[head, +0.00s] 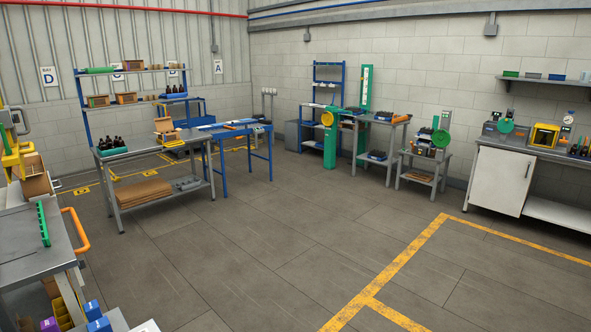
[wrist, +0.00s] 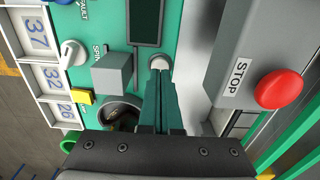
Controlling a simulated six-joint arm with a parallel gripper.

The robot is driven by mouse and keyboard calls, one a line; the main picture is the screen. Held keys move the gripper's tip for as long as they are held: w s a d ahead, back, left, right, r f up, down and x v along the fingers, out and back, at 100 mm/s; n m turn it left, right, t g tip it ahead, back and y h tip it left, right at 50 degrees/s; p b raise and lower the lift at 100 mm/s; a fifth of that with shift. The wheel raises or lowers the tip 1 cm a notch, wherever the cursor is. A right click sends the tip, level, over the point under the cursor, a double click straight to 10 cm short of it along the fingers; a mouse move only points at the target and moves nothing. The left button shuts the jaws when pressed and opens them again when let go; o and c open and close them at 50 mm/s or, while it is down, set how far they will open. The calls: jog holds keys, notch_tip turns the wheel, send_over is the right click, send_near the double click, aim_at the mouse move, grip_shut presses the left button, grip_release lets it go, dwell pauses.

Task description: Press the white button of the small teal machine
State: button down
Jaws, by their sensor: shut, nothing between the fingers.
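In the wrist view, the teal machine's panel (wrist: 96,22) fills the upper middle. Its white button (wrist: 159,62) is a small round cap below a dark display. My gripper (wrist: 160,75) is shut and empty, its two dark green fingers side by side. The fingertips sit right at the button's lower edge in the picture and hide part of it. I cannot tell whether they touch it. My gripper does not show in the head view, and I cannot tell the teal machine there.
In the wrist view, a grey box with a red STOP button (wrist: 280,89) stands close right of the fingers. A grey block (wrist: 112,73), a white knob (wrist: 70,53) and a dark round opening (wrist: 122,112) lie left. The head view shows open floor (head: 270,230) between workbenches.

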jog(key=shift+f, duration=0.95)
dwell(0.6)
jog(key=shift+r, duration=3.5)
